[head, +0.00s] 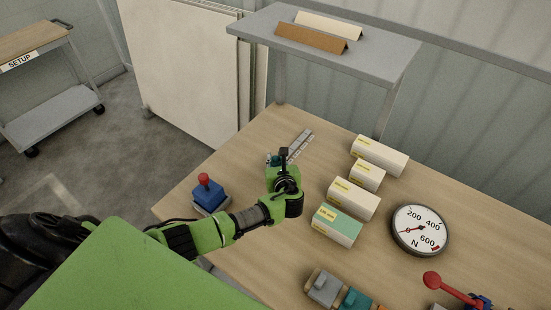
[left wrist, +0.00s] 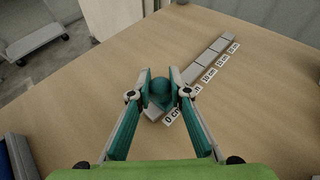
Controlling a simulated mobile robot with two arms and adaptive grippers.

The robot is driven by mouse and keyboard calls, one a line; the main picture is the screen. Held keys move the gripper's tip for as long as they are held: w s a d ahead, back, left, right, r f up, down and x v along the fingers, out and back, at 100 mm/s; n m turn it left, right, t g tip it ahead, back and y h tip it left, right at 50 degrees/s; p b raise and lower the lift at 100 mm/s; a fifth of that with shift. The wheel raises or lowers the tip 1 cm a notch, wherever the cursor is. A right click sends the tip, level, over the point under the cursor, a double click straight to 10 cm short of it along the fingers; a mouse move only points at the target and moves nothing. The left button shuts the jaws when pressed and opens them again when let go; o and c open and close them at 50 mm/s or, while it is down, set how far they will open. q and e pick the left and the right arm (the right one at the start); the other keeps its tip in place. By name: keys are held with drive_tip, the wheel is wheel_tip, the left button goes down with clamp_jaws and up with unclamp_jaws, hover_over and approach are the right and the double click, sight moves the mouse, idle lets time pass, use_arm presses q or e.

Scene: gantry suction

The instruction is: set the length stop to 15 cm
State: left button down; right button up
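The length stop's grey scale rail (head: 300,143) lies on the table beyond my left gripper. In the left wrist view the rail (left wrist: 214,56) runs up to the right with white centimetre labels; the nearest reads 0 cm (left wrist: 172,116), and the farther ones are small. The teal stop knob (left wrist: 160,91) is at the near end of the rail, beside the 0 cm label. My left gripper (head: 280,158) is at it, its fingertips (left wrist: 161,86) close against both sides of the knob. The knob hides part of the rail. My right gripper is not in view.
A blue box with a red knob (head: 207,190) stands left of the gripper. Several cartons (head: 353,199), a round gauge (head: 420,229) and a red lever (head: 452,289) are to the right. A grey shelf (head: 390,62) stands behind. The table around the rail is clear.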

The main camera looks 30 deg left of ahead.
sight(299, 141)
use_arm(q)
drive_tip(key=shift+w+f+b, duration=0.1)
drive_tip(key=shift+w+b, duration=0.3)
drive_tip(key=w+b, duration=0.3)
drive_tip(key=w, duration=0.1)
drive_tip(key=w+d+b, duration=0.1)
drive_tip(key=w+b, duration=0.2)
drive_tip(key=w, duration=0.1)
drive_tip(key=w+b, duration=0.3)
drive_tip(key=w, duration=0.1)
drive_tip(key=shift+w+d+f+b, duration=0.2)
drive_tip(key=shift+w+d+b, duration=0.1)
drive_tip(key=shift+d+b, duration=0.1)
drive_tip(key=shift+w+d+r+b, duration=0.1)
drive_tip(key=shift+w+b, duration=0.15)
drive_tip(key=shift+w, duration=0.1)
drive_tip(key=shift+w+d+r+b, duration=0.1)
drive_tip(key=shift+w+b, duration=0.1)
drive_tip(key=shift+w, duration=0.15)
drive_tip(key=shift+a, duration=0.1)
drive_tip(key=c, duration=1.8)
unclamp_jaws()
drive_tip(key=shift+c, duration=0.2)
drive_tip(key=shift+r, duration=0.1)
drive_tip(key=shift+s+d+r, duration=0.15)
drive_tip(key=shift+s+d, duration=0.25)
drive_tip(key=v, duration=1.1)
